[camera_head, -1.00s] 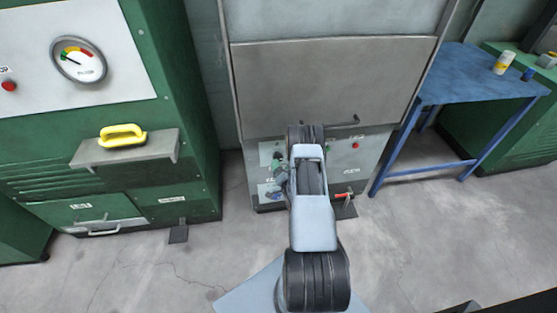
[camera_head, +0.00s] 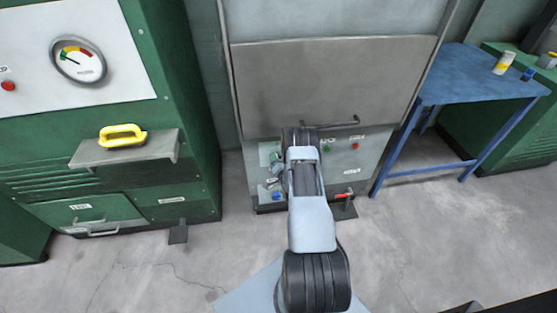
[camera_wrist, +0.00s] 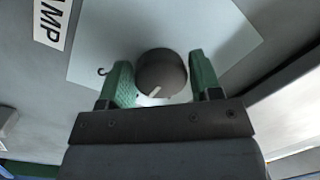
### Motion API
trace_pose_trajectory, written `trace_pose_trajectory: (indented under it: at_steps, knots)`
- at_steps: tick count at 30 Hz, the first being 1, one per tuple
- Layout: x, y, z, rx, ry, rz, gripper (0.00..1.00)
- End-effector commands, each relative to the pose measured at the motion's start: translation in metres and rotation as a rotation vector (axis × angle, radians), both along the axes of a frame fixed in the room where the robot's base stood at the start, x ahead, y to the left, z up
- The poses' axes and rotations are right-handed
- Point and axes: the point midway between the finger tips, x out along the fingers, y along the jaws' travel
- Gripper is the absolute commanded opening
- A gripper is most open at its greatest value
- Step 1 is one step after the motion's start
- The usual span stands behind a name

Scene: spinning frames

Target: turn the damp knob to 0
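The damp knob (camera_wrist: 162,73) is a dark round knob with a pale pointer mark, on a light plate in the wrist view. Part of a label ending in "AMP" (camera_wrist: 47,22) shows at the upper left. My gripper (camera_wrist: 163,80) has its two green fingers on either side of the knob. The fingers are apart, with a narrow gap visible on each side of the knob. In the head view my arm reaches to the lower panel (camera_head: 345,160) of the grey cabinet, and the knob cannot be made out there.
The cabinet has a handle (camera_head: 340,124), a green button (camera_head: 326,148), a red button (camera_head: 355,145) and a red-handled lever (camera_head: 343,195). A blue table (camera_head: 470,75) stands to the right. A green machine (camera_head: 175,100) stands to the left. The floor between is clear.

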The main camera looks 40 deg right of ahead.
Motion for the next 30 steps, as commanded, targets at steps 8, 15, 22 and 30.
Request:
trace_pose_trajectory:
  at_steps: [8,15,22,30]
  knots:
    - [-0.0001,0.0,0.0001,0.0,0.0,0.0,0.31]
    - [0.0001,0.0,-0.0001,-0.013,0.005,0.001,0.27]
    - [0.0003,-0.0002,-0.0016,-0.103,0.048,0.0,0.27]
    - [0.0004,-0.0003,-0.0023,-0.317,0.15,0.001,0.27]
